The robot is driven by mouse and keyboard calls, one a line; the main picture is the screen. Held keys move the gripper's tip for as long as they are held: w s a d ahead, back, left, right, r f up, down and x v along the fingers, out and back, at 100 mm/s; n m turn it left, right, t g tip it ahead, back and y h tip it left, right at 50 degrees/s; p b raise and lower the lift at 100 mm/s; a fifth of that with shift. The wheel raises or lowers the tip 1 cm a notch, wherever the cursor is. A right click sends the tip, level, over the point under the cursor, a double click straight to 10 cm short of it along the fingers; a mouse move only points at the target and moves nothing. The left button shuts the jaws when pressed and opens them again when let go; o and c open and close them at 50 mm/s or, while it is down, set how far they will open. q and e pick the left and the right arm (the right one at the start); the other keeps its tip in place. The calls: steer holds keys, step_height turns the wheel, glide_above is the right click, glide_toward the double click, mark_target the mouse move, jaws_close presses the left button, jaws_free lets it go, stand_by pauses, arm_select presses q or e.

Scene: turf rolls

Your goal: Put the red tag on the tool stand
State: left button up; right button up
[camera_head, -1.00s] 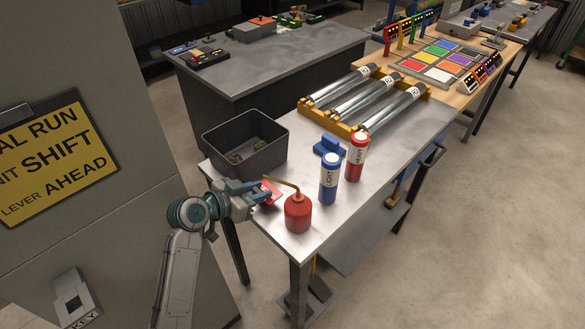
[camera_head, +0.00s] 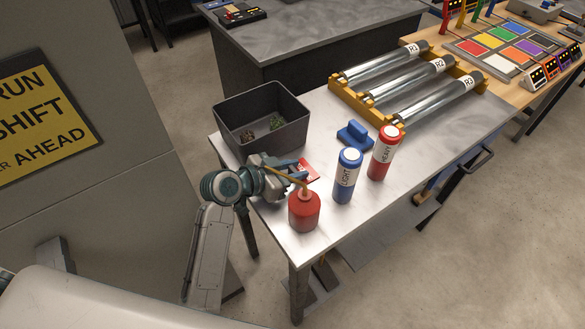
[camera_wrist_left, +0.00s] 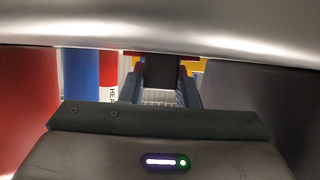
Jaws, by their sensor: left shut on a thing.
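My left gripper (camera_head: 298,176) is shut on the red tag (camera_head: 309,170), a small flat red piece with pale marking. It holds the tag near the left edge of the metal table, behind the red oil can and in front of the dark bin. In the left wrist view, the fingers (camera_wrist_left: 160,95) reach forward with a dark piece between them, red at its edge. I cannot tell for sure which thing is the tool stand. A small blue stepped block (camera_head: 355,134) stands on the table. My right gripper is not in view.
The red oil can (camera_head: 304,211) stands close beside my left gripper. The blue LIGHT cylinder (camera_head: 346,178) and red HEAVY cylinder (camera_head: 383,155) stand to the right. A dark bin (camera_head: 240,139) is behind the gripper. Metal rollers (camera_head: 400,62) lie in a yellow frame farther back.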

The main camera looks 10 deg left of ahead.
arm_select(q)
steer(key=o, duration=0.6)
steer(key=shift+s, duration=0.2)
steer(key=o, duration=0.3)
steer(key=shift+s+r, duration=0.15)
steer(key=shift+o, duration=0.2)
steer(key=shift+s+a, duration=0.2)
steer(key=shift+a, duration=0.2)
steer(key=b+v, duration=0.2)
steer(key=v, duration=0.7)
steer(key=shift+s+r, duration=0.15)
steer(key=shift+v, duration=0.95)
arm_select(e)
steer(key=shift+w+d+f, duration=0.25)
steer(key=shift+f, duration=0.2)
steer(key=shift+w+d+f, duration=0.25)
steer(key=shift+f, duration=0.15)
